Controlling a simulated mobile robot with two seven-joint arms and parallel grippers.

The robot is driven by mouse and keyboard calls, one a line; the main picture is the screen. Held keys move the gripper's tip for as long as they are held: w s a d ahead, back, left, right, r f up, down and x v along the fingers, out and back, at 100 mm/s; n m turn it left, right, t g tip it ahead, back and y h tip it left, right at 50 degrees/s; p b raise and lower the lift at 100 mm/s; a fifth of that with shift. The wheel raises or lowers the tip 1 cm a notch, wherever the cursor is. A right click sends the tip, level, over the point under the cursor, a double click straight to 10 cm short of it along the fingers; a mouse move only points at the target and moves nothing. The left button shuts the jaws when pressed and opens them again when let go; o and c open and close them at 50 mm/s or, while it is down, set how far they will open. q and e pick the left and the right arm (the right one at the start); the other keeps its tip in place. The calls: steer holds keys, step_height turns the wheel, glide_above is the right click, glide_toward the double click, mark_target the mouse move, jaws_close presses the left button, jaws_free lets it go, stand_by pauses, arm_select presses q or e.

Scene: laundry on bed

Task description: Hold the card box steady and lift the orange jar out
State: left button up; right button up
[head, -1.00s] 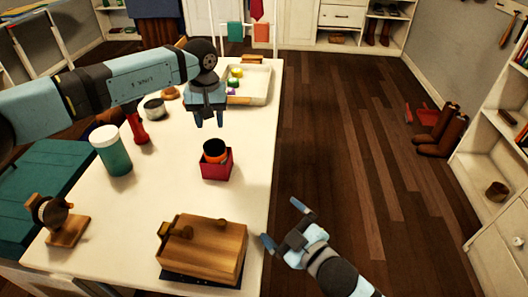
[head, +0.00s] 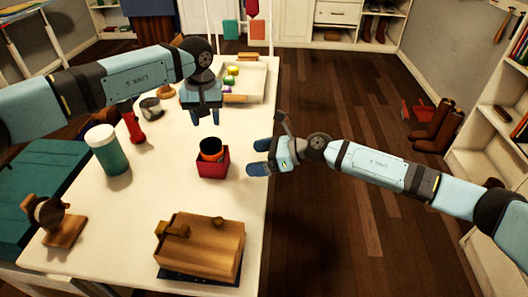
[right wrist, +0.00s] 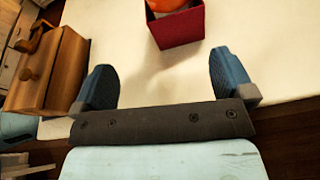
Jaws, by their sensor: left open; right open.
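The red card box (head: 212,167) stands on the white table, with the orange jar (head: 210,155) with a black top upright inside it. The box also shows at the top of the right wrist view (right wrist: 180,28), with the orange jar (right wrist: 165,5) partly cut off. My left gripper (head: 206,118) is open and empty, pointing down above the table behind the box. My right gripper (head: 258,157) is open and empty, to the right of the box at the table's right edge, fingers toward the box and apart from it.
A wooden box (head: 200,247) stands on the near part of the table. A green jar with a white lid (head: 108,150), a red object (head: 133,127) and a watch stand (head: 60,222) are to the left. A white tray (head: 258,88) lies behind. The table around the red box is clear.

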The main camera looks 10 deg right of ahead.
mark_target(227, 161)
steer(key=shift+w+d+f+n+g+h, duration=0.15)
steer(key=shift+w+d+n+g+h, duration=0.25)
steer(key=shift+w+d+n, duration=0.45)
steer(key=shift+w+f, duration=0.1)
steer(key=x, duration=1.3)
steer(key=shift+w+a+f, duration=0.1)
steer(key=shift+w+f, duration=0.05)
steer(key=c, duration=0.8)
steer(key=shift+o, duration=0.2)
